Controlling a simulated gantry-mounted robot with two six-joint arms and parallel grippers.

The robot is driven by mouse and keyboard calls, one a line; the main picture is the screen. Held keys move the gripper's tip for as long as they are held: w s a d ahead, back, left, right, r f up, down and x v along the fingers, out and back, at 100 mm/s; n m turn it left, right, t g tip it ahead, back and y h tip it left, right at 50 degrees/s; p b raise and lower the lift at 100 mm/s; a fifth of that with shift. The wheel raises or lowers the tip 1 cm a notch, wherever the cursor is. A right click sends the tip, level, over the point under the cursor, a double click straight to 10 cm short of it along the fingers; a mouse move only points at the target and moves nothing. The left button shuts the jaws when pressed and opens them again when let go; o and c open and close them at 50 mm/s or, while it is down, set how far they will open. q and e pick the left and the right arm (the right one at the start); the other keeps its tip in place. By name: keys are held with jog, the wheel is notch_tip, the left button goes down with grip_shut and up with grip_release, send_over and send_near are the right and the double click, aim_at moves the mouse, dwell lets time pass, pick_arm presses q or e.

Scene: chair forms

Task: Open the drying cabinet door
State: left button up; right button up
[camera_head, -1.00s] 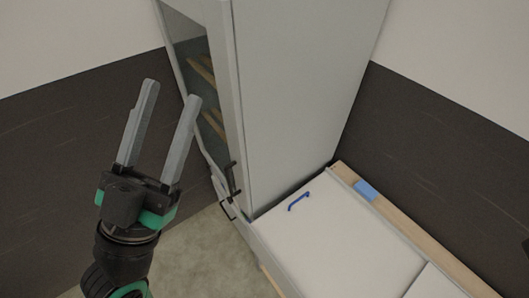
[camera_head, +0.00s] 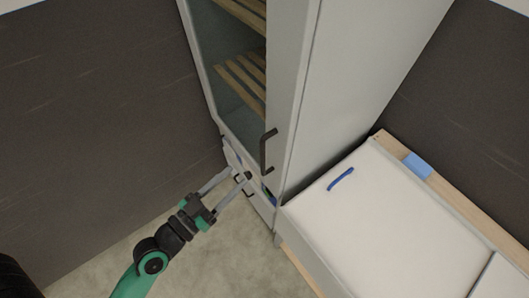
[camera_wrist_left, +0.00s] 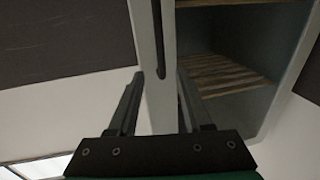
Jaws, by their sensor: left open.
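The drying cabinet (camera_head: 350,70) is tall and light grey. Its door has a pale frame (camera_head: 285,110) around a dark pane, with slatted wooden shelves visible behind it. I cannot see a clear gap at the door. A dark bar handle (camera_head: 267,150) is on the frame's lower part. My left gripper (camera_head: 239,174) is open and empty, just below and left of the handle in the head view. In the left wrist view, a pale upright frame piece (camera_wrist_left: 155,100) and a dark bar (camera_wrist_left: 158,40) lie ahead between the open fingers (camera_wrist_left: 155,90). Contact is not clear.
A low white unit (camera_head: 390,220) with a blue handle (camera_head: 341,179) stands right of the cabinet. A blue block (camera_head: 417,165) lies on its wooden back ledge. A lower front with another dark handle is behind my left gripper. The floor (camera_head: 190,260) at the front is clear.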

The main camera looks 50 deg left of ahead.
aim_at(261, 152)
pick_arm(q)
jog(key=w+p, duration=0.1)
jog(key=w, duration=0.1)
jog(key=w+p, duration=0.1)
jog(key=w, duration=0.1)
jog(key=w+r+p, duration=0.1)
jog(key=shift+w+a+p, duration=0.3)
jog(key=shift+w+a, duration=0.05)
jog(key=shift+w, duration=0.05)
jog(key=w, duration=0.4)
jog(key=w+p, duration=0.1)
jog(key=w, duration=0.1)
jog(key=shift+a+f, duration=0.35)
jog(key=shift+f, duration=0.05)
jog(key=shift+s, duration=0.1)
grip_shut()
